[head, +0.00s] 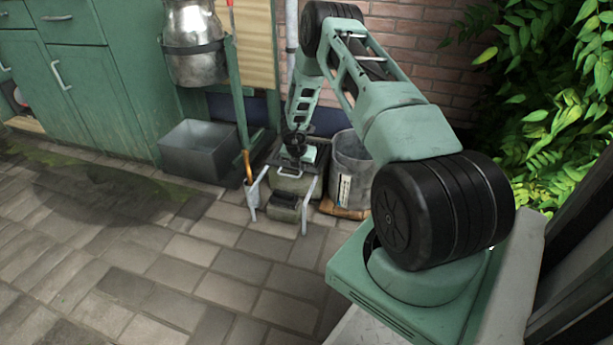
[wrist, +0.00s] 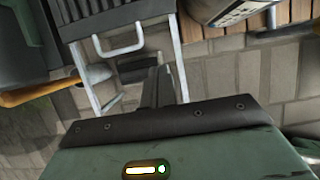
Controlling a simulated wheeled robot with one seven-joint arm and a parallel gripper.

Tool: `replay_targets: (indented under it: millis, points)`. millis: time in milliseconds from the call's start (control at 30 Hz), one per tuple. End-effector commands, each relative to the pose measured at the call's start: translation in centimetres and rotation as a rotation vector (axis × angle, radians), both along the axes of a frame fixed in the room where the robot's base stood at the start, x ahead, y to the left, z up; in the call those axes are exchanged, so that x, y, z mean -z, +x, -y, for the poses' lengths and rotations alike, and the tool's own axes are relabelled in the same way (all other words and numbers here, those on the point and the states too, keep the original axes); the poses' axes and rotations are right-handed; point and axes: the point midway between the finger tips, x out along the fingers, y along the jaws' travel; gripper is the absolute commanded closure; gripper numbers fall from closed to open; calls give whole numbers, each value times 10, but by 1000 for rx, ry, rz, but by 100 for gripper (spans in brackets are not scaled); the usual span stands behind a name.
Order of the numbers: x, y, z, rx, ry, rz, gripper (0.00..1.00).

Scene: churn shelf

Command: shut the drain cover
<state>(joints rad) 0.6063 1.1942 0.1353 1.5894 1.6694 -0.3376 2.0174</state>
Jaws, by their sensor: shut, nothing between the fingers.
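A dark slatted cover (wrist: 140,10) with a pale metal frame and a grey bar handle (wrist: 121,48) shows at the top of the wrist view. It looks like the drain cover. In the head view, its pale-legged frame (head: 304,214) stands on the paving by the wall, with the handle (head: 289,171) near its top. My gripper (wrist: 158,78) is shut and empty. In the wrist view its fingers lie just below and right of the handle, apart from it in the picture. In the head view my arm's end partly hides the cover, and I cannot tell its exact angle.
A grey metal bin (head: 191,150) stands left of the frame. A metal bucket (head: 351,164) on a wooden base stands close at right. A wooden-handled tool (head: 248,166) stands at the frame's left side. Paving (head: 190,265) in front is clear.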

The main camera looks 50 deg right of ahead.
Motion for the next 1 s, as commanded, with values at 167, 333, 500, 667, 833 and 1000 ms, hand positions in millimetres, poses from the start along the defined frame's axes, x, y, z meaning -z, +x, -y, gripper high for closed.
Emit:
replay_targets:
  millis: [167, 333, 500, 667, 833, 1000]
  points:
    - [38, 4, 11, 0, 0, -2, 100]
    - [72, 9, 23, -1, 0, -3, 100]
    - [85, 17, 42, 3, -2, 2, 100]
    - [85, 23, 57, 1, -1, 1, 100]
    - [83, 27, 65, -2, -1, -3, 100]
    - [81, 27, 67, -4, -1, -3, 100]
